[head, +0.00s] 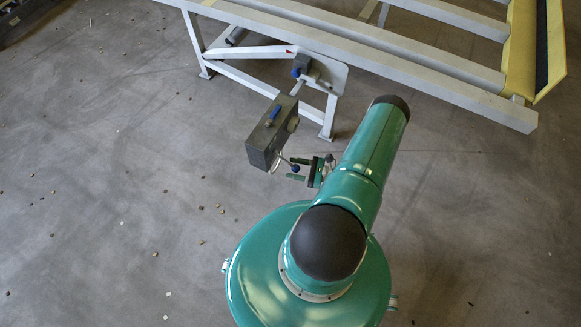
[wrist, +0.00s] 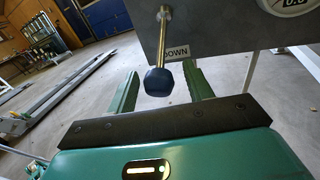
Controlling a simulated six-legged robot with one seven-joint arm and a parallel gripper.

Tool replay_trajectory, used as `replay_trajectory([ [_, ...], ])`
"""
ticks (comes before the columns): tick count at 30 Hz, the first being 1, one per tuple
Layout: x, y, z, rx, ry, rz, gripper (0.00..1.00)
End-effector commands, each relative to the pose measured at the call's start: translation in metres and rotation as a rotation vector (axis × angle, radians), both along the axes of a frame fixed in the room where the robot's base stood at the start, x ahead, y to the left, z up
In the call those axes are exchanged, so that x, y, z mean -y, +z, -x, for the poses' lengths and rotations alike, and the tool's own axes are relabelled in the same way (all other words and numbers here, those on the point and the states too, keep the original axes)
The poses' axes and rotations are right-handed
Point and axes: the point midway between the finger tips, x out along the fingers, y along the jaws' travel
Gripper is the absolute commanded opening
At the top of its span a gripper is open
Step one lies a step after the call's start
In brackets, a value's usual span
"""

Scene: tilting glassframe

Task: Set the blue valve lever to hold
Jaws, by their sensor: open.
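A grey control box (head: 266,140) stands ahead of my gripper. A metal lever with a dark blue round knob (wrist: 159,81) sticks out from the box face (wrist: 225,38). A label reading "DOWN" (wrist: 178,52), its left end partly hidden by the lever rod, is beside it. My gripper (head: 293,169) is open. In the wrist view the knob lies between its two green fingers (wrist: 159,72), with a gap visible on both sides. The knob also shows in the head view (head: 295,168). A second blue handle (head: 274,113) is on the top of the box.
A white metal frame table (head: 400,75) with a yellow-edged side (head: 521,50) stands behind the box. A round gauge (wrist: 290,4) is on the box face at the upper right. The floor to the left is mostly clear, with small scattered bits.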

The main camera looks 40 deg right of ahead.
Motion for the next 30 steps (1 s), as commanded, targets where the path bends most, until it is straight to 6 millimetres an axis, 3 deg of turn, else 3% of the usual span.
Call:
replay_trajectory([
  [6,-0.011,0.0,-0.015,-0.001,0.002,0.0,0.51],
  [14,-0.012,0.0,-0.016,-0.001,0.001,0.001,0.51],
  [22,-0.012,0.0,-0.016,-0.001,0.001,0.001,0.0],
  [30,-0.011,0.002,-0.015,-0.017,0.001,0.007,0.0],
])
